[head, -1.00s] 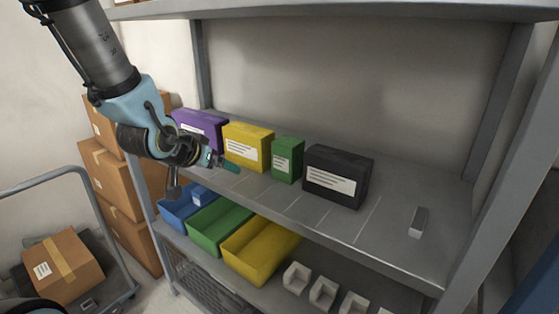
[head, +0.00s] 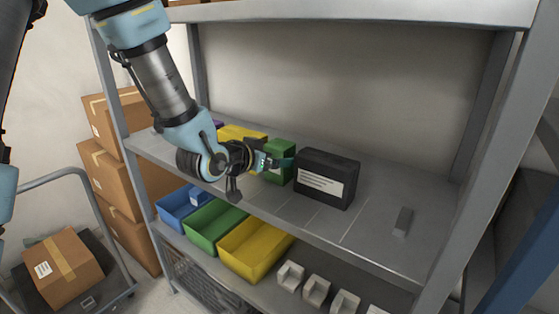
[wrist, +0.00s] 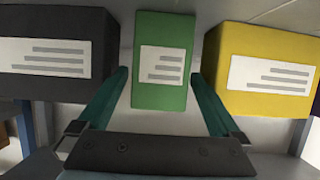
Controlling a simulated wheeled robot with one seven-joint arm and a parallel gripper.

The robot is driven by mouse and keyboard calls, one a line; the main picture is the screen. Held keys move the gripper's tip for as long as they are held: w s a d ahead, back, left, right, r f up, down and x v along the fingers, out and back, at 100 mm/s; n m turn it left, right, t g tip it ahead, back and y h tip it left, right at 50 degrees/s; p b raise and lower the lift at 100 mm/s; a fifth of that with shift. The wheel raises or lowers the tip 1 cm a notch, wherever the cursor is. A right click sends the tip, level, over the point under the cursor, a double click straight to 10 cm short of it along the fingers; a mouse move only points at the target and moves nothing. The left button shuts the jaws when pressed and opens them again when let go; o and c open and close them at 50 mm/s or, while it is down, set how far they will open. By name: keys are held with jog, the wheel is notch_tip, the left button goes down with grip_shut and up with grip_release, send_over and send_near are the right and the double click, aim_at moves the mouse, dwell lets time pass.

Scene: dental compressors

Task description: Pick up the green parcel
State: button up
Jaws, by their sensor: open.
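The green parcel (head: 283,162) stands upright on the upper shelf between the yellow and black parcels. It has a white label, clear in the wrist view (wrist: 161,92). My gripper (head: 279,163) is in front of it, partly covering it in the head view. In the wrist view my gripper (wrist: 160,88) is open, with one teal finger on each side of the green parcel's lower part. Nothing is held. I cannot tell whether the fingers touch the parcel.
The black parcel (head: 326,178) and the yellow parcel (head: 243,133) flank it closely. A small grey block (head: 402,222) lies at the shelf's right. Blue, green and yellow bins (head: 255,250) stand on the shelf below. The shelf (head: 375,222) is otherwise clear at right.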

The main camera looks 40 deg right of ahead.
jog(key=shift+p+x, duration=1.05)
jog(key=shift+x, duration=1.45)
jog(key=c, duration=1.4)
